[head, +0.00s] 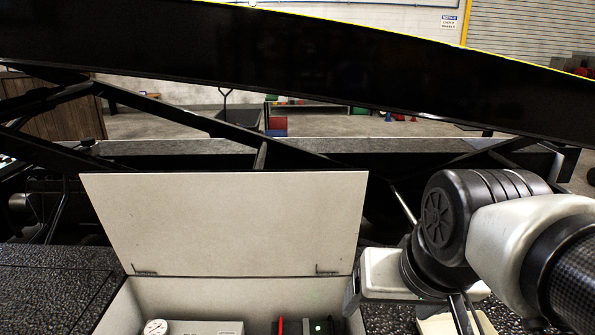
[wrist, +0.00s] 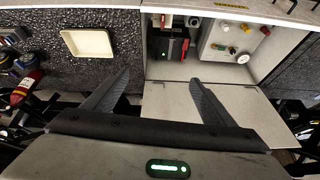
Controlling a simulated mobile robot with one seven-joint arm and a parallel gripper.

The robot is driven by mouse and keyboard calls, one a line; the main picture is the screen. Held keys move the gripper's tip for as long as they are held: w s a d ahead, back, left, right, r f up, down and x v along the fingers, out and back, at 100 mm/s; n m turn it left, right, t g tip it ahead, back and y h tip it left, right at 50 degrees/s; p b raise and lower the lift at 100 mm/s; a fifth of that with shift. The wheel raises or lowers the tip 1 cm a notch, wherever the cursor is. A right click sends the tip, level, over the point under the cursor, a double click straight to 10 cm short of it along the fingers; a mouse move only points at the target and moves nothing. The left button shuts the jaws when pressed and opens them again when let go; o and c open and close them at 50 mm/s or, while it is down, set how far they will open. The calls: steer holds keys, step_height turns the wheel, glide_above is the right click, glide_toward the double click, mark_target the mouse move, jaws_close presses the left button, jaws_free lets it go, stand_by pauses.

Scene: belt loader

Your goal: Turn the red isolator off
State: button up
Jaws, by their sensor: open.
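An open box is set in the dark textured deck, with its pale lid (head: 225,222) raised. In the wrist view a pale panel (wrist: 222,48) inside the box carries a small red knob (wrist: 265,30), a yellow knob and a round gauge (wrist: 243,58). A black unit (wrist: 166,45) with a red upright part (wrist: 186,45) stands beside it. I cannot tell for sure which red part is the isolator, nor its setting. My gripper (wrist: 160,76) is open and empty, its fingers apart from the panel and pointing towards the box.
The raised lid (wrist: 213,110) lies close to my fingers in the wrist view. A cream tray (wrist: 88,43) sits on the deck beside the box. A long black beam (head: 300,62) and struts cross behind and above the lid.

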steer(key=w+a+f+m+g+b, duration=0.15)
steer(key=w+f+m+b, duration=0.4)
steer(key=f, duration=0.65)
steer(key=w+f+m+g+b, duration=0.2)
steer(key=w+f+m+b, duration=0.3)
steer(key=f, duration=0.7)
steer(key=w+f+m+g+b, duration=0.25)
steer(key=w+f+m, duration=0.4)
steer(key=f, duration=0.65)
steer(key=shift+t, duration=0.3)
step_height(320, 180, down, 17)
steer(key=b, duration=0.4)
steer(key=shift+s+a+b, duration=0.1)
steer(key=shift+s+b, duration=0.05)
steer(key=shift+b, duration=0.25)
steer(key=c, duration=1.1)
steer(key=shift+o, duration=0.2)
